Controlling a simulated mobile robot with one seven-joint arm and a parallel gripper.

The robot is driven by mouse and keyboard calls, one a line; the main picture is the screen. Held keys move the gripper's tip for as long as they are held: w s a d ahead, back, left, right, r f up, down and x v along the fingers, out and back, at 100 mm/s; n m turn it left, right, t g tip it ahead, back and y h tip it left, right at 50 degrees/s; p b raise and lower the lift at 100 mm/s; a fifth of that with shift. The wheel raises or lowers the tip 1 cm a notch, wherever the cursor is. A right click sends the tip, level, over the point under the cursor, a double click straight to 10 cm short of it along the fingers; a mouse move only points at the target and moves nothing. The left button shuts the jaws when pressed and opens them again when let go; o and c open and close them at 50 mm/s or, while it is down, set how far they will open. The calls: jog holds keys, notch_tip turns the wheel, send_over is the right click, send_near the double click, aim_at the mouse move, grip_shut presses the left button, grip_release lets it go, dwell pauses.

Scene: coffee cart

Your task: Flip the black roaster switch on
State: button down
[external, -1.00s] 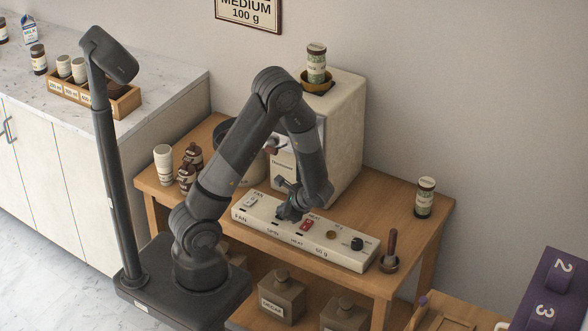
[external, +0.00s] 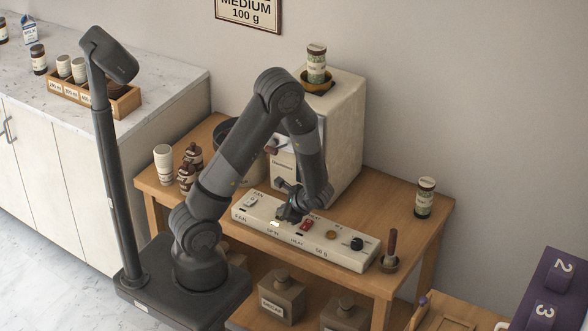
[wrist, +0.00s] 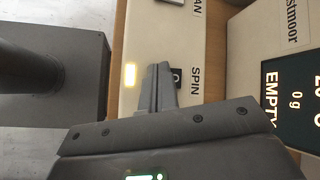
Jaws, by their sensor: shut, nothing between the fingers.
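The black switch (wrist: 175,77) labelled SPIN is on the cream control strip (wrist: 150,35) in front of the roaster. In the wrist view only a small dark part marked "O" shows; my fingers cover the rest. A small lamp (wrist: 130,75) beside it glows pale yellow; the lamp (external: 274,223) also shows lit in the external view. My gripper (wrist: 158,68) is shut and empty, with its fingertips right at the switch. In the external view my gripper (external: 284,216) is low over the strip, between the white FAN switch (external: 250,202) and the red HEAT switch (external: 306,225).
The cream roaster (external: 344,130) stands behind the strip, with a jar (external: 316,64) on top. A black knob (external: 357,243) is on the strip's right end. A scoop (external: 391,246) and a jar (external: 425,197) stand at right; brown bottles (external: 187,176) stand at left.

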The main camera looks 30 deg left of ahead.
jog(key=shift+r, duration=0.15)
jog(key=shift+w+r, duration=0.1)
jog(key=shift+r, duration=0.45)
jog(key=shift+r, duration=0.1)
jog(key=shift+w+r, duration=0.15)
jog(key=shift+r, duration=1.05)
jog(key=shift+w+r, duration=0.15)
jog(key=shift+r, duration=1.05)
jog(key=w+d+r+n+t+h, duration=0.15)
jog(key=d+r+n+h, duration=0.3)
jog(key=d+r, duration=0.5)
jog(key=s+a+r+n+t+h, duration=0.2)
jog(key=s+a+r+n+h, duration=0.2)
jog(key=s+a+r+n, duration=0.4)
jog(key=s+a+r, duration=0.5)
jog(key=s+r, duration=0.1)
jog(key=r, duration=0.1)
jog(key=shift+s+a+r+n, duration=0.15)
jog(key=shift+s+a+n, duration=0.05)
jog(key=shift+a+n, duration=0.15)
